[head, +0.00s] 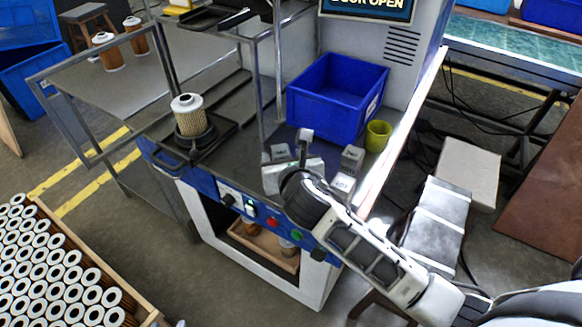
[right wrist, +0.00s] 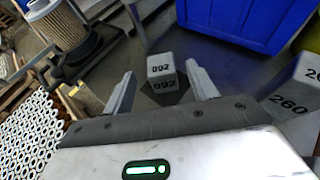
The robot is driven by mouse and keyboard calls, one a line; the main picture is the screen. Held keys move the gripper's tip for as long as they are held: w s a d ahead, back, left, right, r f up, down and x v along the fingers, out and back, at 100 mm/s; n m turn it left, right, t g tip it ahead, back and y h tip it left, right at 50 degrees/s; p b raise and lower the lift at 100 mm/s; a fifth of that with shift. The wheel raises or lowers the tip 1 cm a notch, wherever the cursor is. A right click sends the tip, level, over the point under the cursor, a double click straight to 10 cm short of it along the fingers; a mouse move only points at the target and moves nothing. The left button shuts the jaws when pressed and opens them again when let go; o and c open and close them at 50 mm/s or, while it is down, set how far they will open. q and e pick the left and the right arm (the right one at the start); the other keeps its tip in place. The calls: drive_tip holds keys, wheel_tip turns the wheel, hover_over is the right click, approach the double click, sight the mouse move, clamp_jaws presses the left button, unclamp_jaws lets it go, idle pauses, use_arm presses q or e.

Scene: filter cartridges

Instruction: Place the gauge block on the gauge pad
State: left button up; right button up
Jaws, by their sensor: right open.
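A small grey block marked 092 (right wrist: 162,74) stands upright between and just beyond the fingertips of my right gripper (right wrist: 160,80) in the right wrist view. The gripper is open, with a finger on each side and nothing held. In the head view my right gripper (head: 290,160) is low over the bench, beside this grey block (head: 280,152). A second grey block marked 260 (head: 351,158) stands to its right, and it also shows at the right of the wrist view (right wrist: 295,105). A dark patch lies under the 092 block; I cannot tell whether it is the gauge pad. My left gripper is out of view.
A blue bin (head: 335,100) stands behind the blocks, with a yellow-green cup (head: 378,134) to its right. A filter cartridge (head: 188,115) stands on a dark round fixture at the left. A metal frame post rises left of the bin. Buttons line the bench's front edge.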

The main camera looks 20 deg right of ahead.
drive_tip(key=v, duration=0.8)
drive_tip(key=shift+s, duration=0.2)
drive_tip(key=shift+s+r, duration=0.25)
drive_tip(key=shift+s, duration=0.25)
